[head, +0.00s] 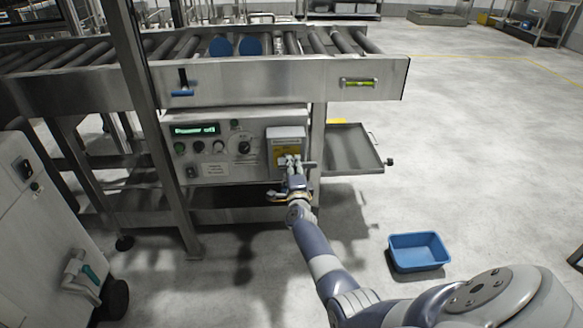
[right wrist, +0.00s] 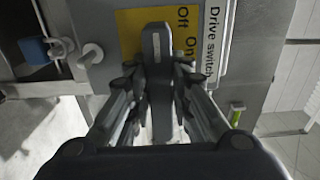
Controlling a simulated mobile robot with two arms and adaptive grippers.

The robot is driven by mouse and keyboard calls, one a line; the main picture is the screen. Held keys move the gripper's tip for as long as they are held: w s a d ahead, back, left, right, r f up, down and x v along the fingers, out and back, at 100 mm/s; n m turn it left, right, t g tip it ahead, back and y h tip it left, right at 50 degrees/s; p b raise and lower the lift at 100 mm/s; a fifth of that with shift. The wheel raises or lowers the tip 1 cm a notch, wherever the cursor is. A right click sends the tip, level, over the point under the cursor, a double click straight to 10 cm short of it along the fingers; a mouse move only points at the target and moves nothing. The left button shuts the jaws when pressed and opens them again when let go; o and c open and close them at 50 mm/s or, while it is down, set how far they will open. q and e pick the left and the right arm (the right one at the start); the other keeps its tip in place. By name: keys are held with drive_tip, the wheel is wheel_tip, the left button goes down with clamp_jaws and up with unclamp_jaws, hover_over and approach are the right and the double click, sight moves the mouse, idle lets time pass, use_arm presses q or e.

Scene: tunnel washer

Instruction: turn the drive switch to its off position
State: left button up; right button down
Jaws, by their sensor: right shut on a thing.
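The drive switch has a yellow plate (right wrist: 131,20) marked "Off" and "On", with a "Drive switch" label beside it in the right wrist view. Its dark handle (right wrist: 156,75) stands between my right gripper's fingers (right wrist: 152,100), which are shut on it. The handle runs along the picture's height, beside the words; I cannot tell which mark it points to. In the head view, the switch box (head: 286,133) sits at the right of the control panel, and my right gripper (head: 291,172) is at its lower front, hiding the handle. My left gripper is not in view.
The control panel (head: 215,168) has a lit display (head: 195,130) and several knobs. The roller conveyor (head: 290,78) runs above, and a metal tray (head: 350,150) juts out at right. A blue bin (head: 418,267) lies on the floor.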

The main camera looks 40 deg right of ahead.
idle(0.3)
drive_tip(key=c, duration=1.4)
unclamp_jaws()
drive_tip(key=shift+c, duration=0.2)
drive_tip(key=v, duration=1.2)
